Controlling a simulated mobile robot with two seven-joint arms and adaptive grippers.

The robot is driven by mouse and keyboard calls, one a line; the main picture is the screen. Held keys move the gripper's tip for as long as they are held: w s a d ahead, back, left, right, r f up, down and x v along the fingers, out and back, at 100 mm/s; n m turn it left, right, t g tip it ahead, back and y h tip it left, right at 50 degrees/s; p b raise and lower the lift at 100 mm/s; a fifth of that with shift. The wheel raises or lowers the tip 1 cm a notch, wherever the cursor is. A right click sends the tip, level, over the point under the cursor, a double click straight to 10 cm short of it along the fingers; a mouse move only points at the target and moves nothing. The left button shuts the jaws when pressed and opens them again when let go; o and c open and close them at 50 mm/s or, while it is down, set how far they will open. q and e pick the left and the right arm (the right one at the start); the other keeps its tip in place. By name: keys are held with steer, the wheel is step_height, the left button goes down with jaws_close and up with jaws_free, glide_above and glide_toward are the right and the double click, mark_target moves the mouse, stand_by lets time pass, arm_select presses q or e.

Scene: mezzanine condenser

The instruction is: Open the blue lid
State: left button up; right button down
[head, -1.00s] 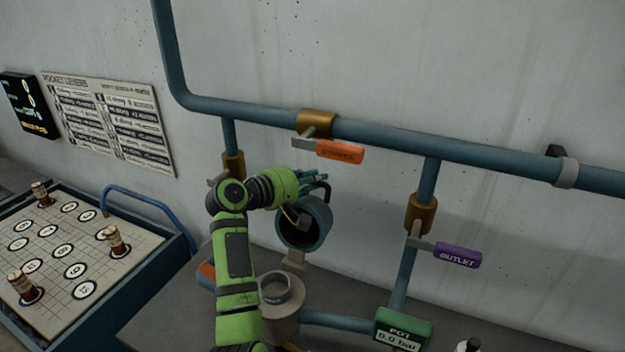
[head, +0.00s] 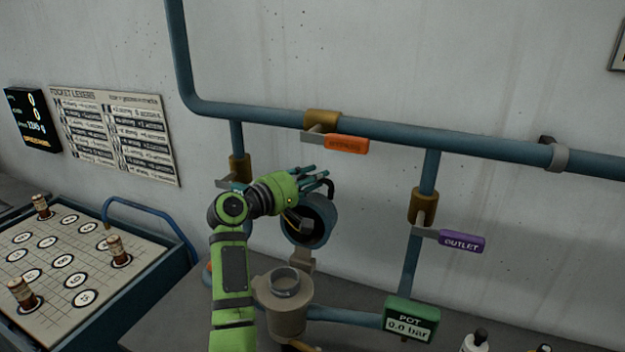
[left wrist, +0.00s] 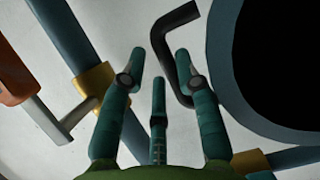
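The blue lid (head: 327,220) is a round, hollow cap with a dark inside. It stands tipped up on a beige hinge post above the grey-beige pot (head: 285,313), whose mouth is uncovered. A bent black handle (head: 329,184) sticks out at the lid's top; it also shows in the left wrist view (left wrist: 166,40), beside the lid's rim (left wrist: 222,75). My left gripper (head: 322,178) is just above and left of the lid, near the handle. In the left wrist view its fingers (left wrist: 160,58) are spread with nothing clearly held. My right gripper is not in view.
Blue pipes (head: 400,135) run along the wall, with an orange lever (head: 346,144) above and a purple OUTLET lever (head: 461,241) at right. A green POT gauge (head: 411,318) reads 0.0 bar. A board with bottle-like pieces (head: 75,255) stands at left.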

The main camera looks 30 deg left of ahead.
arm_select(q)
steer(key=shift+s+r, duration=0.1)
steer(key=v, duration=1.2)
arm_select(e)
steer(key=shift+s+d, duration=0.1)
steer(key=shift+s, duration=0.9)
